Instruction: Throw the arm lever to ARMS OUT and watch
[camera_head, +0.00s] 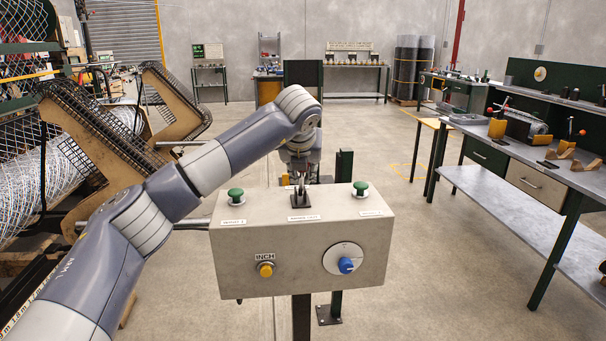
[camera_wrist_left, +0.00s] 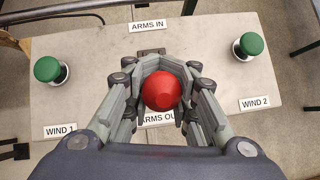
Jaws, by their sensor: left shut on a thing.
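The grey control box (camera_head: 230,262) stands on a post in front of me. The arm lever's base (camera_head: 300,201) is at the middle of its top. My left gripper (camera_head: 300,178) comes down from above onto the lever. In the left wrist view its fingers (camera_wrist_left: 162,90) are shut around the lever's red ball knob (camera_wrist_left: 162,91). The ARMS IN label (camera_wrist_left: 148,26) lies at the top of that view. The ARMS OUT label (camera_wrist_left: 158,119) is partly hidden below the knob. I cannot tell the lever's exact tilt. My right gripper is not in view.
Green buttons WIND 1 (camera_head: 236,196) and WIND 2 (camera_head: 360,189) flank the lever. A yellow INCH button (camera_head: 265,270) and a blue rotary knob (camera_head: 346,265) are on the front. The mesh machine (camera_head: 95,140) stands left, a workbench (camera_head: 560,175) right.

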